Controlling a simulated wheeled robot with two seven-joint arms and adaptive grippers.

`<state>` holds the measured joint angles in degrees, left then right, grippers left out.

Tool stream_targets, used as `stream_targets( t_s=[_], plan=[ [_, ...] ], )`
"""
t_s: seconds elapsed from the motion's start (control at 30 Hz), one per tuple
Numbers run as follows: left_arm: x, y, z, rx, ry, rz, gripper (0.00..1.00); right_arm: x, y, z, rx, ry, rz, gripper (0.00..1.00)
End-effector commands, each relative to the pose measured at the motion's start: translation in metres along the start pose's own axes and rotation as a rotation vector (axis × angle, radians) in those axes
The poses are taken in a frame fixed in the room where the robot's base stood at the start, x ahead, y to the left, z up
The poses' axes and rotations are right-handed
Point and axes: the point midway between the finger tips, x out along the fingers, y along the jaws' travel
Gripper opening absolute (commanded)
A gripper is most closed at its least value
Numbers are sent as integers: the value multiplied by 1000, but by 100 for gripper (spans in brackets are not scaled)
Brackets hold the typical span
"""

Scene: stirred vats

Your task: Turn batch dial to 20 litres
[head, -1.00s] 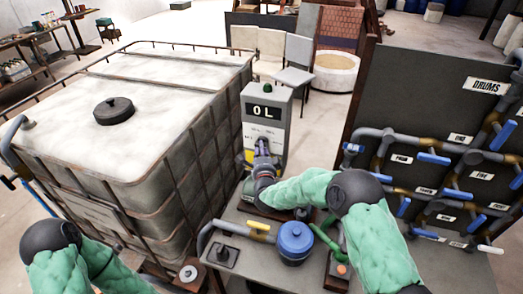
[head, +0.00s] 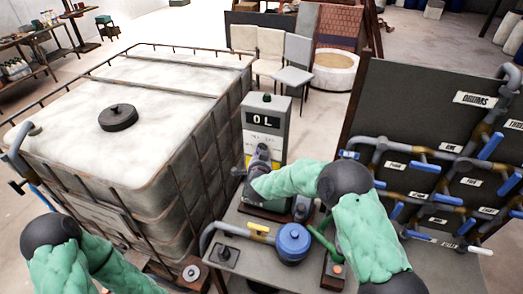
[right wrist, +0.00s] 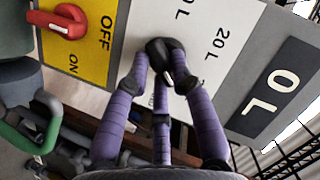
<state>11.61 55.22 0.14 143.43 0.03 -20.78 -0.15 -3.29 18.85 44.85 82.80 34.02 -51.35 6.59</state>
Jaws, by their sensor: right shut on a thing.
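The batch control box (head: 265,128) stands upright at the back of the bench, its display reading 0 L. In the right wrist view the display (right wrist: 283,93) also reads 0 L. The black batch dial (right wrist: 163,50) is on the white panel, with a 20 L mark (right wrist: 219,44) beside it. My right gripper (right wrist: 160,65) has its purple fingers closed around the dial, hiding part of it; in the head view it shows (head: 259,158) at the box's front. My left arm is at lower left in the head view; its gripper is out of the picture.
A red switch (right wrist: 56,21) on a yellow OFF/ON plate sits beside the dial panel. A large caged tank (head: 150,110) stands left of the box. A blue-lidded pot (head: 293,243) and green lever (head: 322,238) are near my right forearm. A pipe panel (head: 420,110) stands at right.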

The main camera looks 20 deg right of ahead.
Motion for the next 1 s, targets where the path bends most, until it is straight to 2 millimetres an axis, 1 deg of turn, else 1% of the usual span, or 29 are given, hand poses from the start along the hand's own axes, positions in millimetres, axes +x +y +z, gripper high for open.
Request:
stream_targets(
  t_s=[0.03, 0.5, 0.8, 1.0],
  plan=[
    [-12, 4, 0, 0, 0, 0, 40, -2, -4, -1, -44, -6, 18, 0],
    [-67, 24, 3, 0, 0, 0, 40, -2, -7, -1, -457, -6, 189, 0],
    [-93, 33, 4, 0, 0, 0, 40, -2, -9, 1, -720, -6, 296, 0],
    [-103, 37, 4, 0, 0, 0, 40, -1, -8, 2, -884, -6, 364, 0]
  ],
)
